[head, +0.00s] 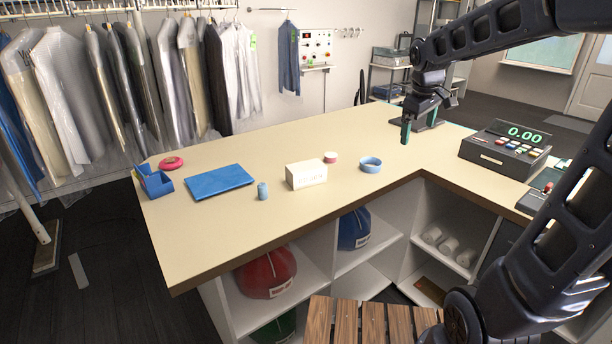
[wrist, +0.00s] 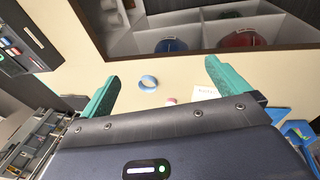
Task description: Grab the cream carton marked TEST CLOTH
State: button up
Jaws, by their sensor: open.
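The cream carton (head: 306,178) stands on the counter in the head view, left of my gripper. Its front face bears faint printing that I cannot read clearly. In the wrist view the carton (wrist: 205,92) shows beside the right fingertip, partly hidden behind that finger. My gripper (head: 408,130) is above the back part of the counter, well apart from the carton. In the wrist view its two green fingers (wrist: 162,75) are wide apart with nothing held between them.
A blue ring (head: 371,165) and a small red-and-white roll (head: 330,157) are right of the carton. A blue cylinder (head: 263,191), a blue flat pad (head: 219,181) and a blue holder (head: 154,181) are to its left. A cash register (head: 504,150) stands at the right.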

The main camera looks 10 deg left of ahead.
jog(key=w+a+f+n, duration=0.2)
jog(key=w+a+n, duration=0.2)
jog(key=w+a, duration=0.4)
jog(key=n+h, duration=0.2)
jog(key=n, duration=0.9)
send_over(307, 173)
jog(key=w+a, duration=0.3)
jog(key=shift+g, duration=0.4)
notch_tip(307, 173, down, 18)
jog(key=shift+d, duration=0.1)
jog(key=shift+w+f+n, duration=0.15)
jog(key=shift+f+n, duration=0.15)
jog(key=shift+f, duration=0.2)
jog(key=x, duration=1)
jog(key=shift+f, duration=0.1)
jog(key=shift+c, duration=0.2)
jog(key=c, duration=1.1)
